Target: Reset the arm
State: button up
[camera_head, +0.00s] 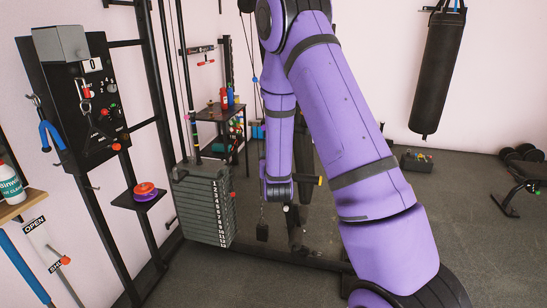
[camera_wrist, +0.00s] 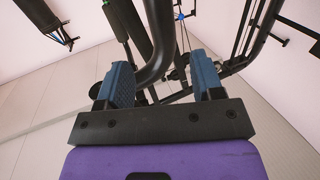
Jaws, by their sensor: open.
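My purple arm reaches from the lower right up to the top of the head view and folds back down behind itself. In the wrist view my gripper (camera_wrist: 161,80) has its two blue fingers wide apart, with nothing held between them. Black tubes of the gym machine (camera_wrist: 158,40) show behind and between the fingers; I cannot tell how far off they are. In the head view I cannot make out the fingers. The numbered grey weight plate pile (camera_head: 205,208) stands upright left of my arm.
A black rack with a panel (camera_head: 77,100) stands at the left. A small shelf (camera_head: 139,195) holds a red and purple round object (camera_head: 146,191). A punching bag (camera_head: 437,73) hangs at the right, and a bench (camera_head: 528,175) stands at the far right. Floor at the right is mostly clear.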

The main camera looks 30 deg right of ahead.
dwell(0.3)
jog(key=s+a+r+n+g+y, duration=0.1)
jog(key=s+a+r+g+y, duration=0.1)
jog(key=s+a+r+y, duration=0.45)
jog(key=s+a+r+n+g+y, duration=0.15)
jog(key=a+r, duration=0.25)
jog(key=r, duration=0.5)
jog(key=s+a+r+n+g, duration=0.1)
jog(key=s+r+g, duration=0.1)
jog(key=s, duration=0.7)
jog(key=s+a+r+n+g, duration=0.1)
jog(key=s+a+r+g, duration=0.1)
jog(key=s, duration=0.7)
jog(key=s+a+r+n+g+y, duration=0.1)
jog(key=s+a+r+g, duration=0.1)
jog(key=s, duration=0.7)
jog(key=shift+s+a+r+g, duration=0.15)
jog(key=shift+s+r+g, duration=0.1)
jog(key=shift+s+g, duration=0.1)
jog(key=shift+n, duration=0.25)
